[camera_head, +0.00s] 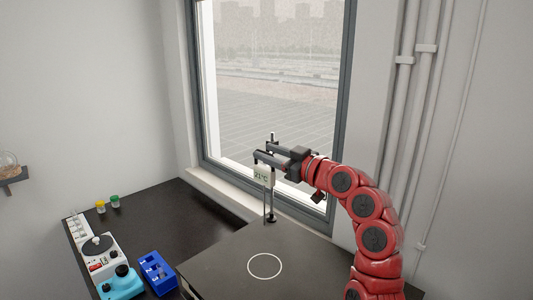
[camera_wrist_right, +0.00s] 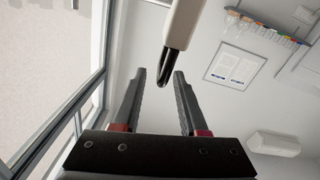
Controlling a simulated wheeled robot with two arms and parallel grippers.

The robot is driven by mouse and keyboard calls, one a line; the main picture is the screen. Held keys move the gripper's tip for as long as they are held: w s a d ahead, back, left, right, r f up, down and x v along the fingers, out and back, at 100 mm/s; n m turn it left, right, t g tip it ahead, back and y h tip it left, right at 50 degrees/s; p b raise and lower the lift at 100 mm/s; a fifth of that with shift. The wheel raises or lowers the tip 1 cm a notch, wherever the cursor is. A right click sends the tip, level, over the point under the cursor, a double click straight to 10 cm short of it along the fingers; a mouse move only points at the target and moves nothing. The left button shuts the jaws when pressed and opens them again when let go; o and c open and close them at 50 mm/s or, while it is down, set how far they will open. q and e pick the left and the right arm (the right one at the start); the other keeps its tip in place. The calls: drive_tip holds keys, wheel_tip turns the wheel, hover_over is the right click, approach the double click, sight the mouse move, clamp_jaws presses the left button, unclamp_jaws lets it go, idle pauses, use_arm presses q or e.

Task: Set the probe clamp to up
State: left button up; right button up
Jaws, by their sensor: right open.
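The probe clamp (camera_head: 263,176), a pale unit with a "21°C" readout, is by the window on a thin upright stand with a dark foot (camera_head: 271,218). My right gripper (camera_head: 264,149) reaches in from the right, its fingers level with the top of the unit. In the right wrist view my right gripper (camera_wrist_right: 159,72) is open, with a gap between its fingers. A pale arm with a rounded dark tip (camera_wrist_right: 168,66) comes down at the fingertips, over the gap; I cannot tell whether it touches them. My left gripper is not in view.
A dark worktop (camera_head: 240,262) with a white ring (camera_head: 264,266) lies before the stand. A blue rack (camera_head: 158,271), a teal device (camera_head: 122,284), a white device with a round plate (camera_head: 98,246) and small yellow (camera_head: 100,206) and green-capped (camera_head: 115,201) jars stand at left. The window frame (camera_head: 334,130) is close behind.

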drive_tip(key=v, duration=1.6)
drive_tip(key=shift+b, duration=0.35)
drive_tip(key=shift+s+d, duration=0.15)
